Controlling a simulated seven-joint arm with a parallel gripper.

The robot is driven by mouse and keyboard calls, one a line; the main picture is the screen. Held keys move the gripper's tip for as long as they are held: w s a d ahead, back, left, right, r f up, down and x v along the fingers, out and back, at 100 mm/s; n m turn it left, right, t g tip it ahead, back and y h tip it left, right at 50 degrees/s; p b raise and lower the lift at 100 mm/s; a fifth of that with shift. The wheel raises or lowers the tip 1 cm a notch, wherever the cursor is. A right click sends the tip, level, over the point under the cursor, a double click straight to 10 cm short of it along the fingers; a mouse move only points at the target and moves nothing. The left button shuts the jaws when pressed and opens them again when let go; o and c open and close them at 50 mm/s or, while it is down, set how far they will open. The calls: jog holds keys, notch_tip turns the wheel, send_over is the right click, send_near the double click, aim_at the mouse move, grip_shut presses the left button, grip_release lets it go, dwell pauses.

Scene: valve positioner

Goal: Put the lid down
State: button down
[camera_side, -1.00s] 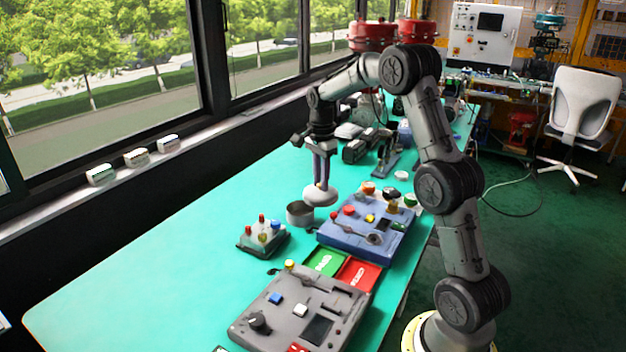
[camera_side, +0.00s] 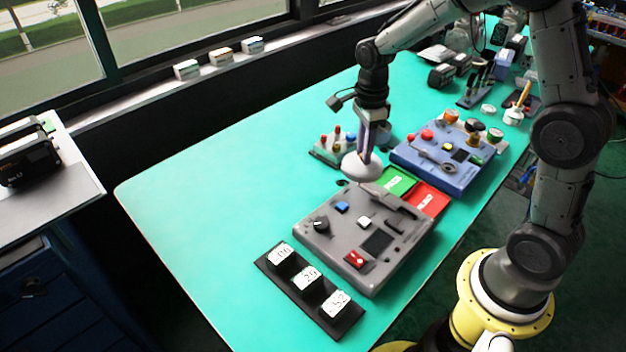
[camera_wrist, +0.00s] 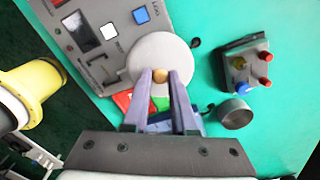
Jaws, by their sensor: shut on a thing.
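My gripper (camera_side: 367,150) points down and is shut on the small knob (camera_wrist: 160,75) of a round pale lid (camera_side: 362,168). The lid is roughly level in the side view. In the wrist view the lid (camera_wrist: 160,52) lies beyond my fingertips (camera_wrist: 160,84) and overlaps the edge of the grey control box (camera_wrist: 98,12). I cannot tell whether its underside touches anything. The open grey metal pot (camera_wrist: 236,112) stands apart from the lid, at the right in the wrist view. In the side view the pot is mostly hidden behind my gripper.
Green (camera_side: 396,181) and red trays (camera_side: 430,199) lie beside the grey box (camera_side: 330,236). A blue control box (camera_side: 455,176) and a small button box (camera_side: 325,152) stand farther back. A black rack with numbered blocks (camera_side: 262,262) is in front. The teal table (camera_side: 220,200) is clear at left.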

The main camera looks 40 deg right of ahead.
jog(key=a, duration=0.2)
jog(key=shift+s+a+r+n, duration=0.1)
jog(key=shift+a+r+n, duration=0.05)
jog(key=shift+a+n, duration=0.25)
jog(key=w+f, duration=0.3)
jog(key=w, duration=0.1)
jog(key=w+f, duration=0.3)
jog(key=w, duration=0.2)
jog(key=w+f, duration=0.3)
jog(key=w, duration=0.1)
jog(key=shift+w+d, duration=0.2)
jog(key=shift+d, duration=0.05)
jog(key=shift+w+f, duration=0.25)
jog(key=shift+f, duration=1.7)
jog(key=shift+f, duration=0.1)
jog(key=c, duration=0.7)
grip_release()
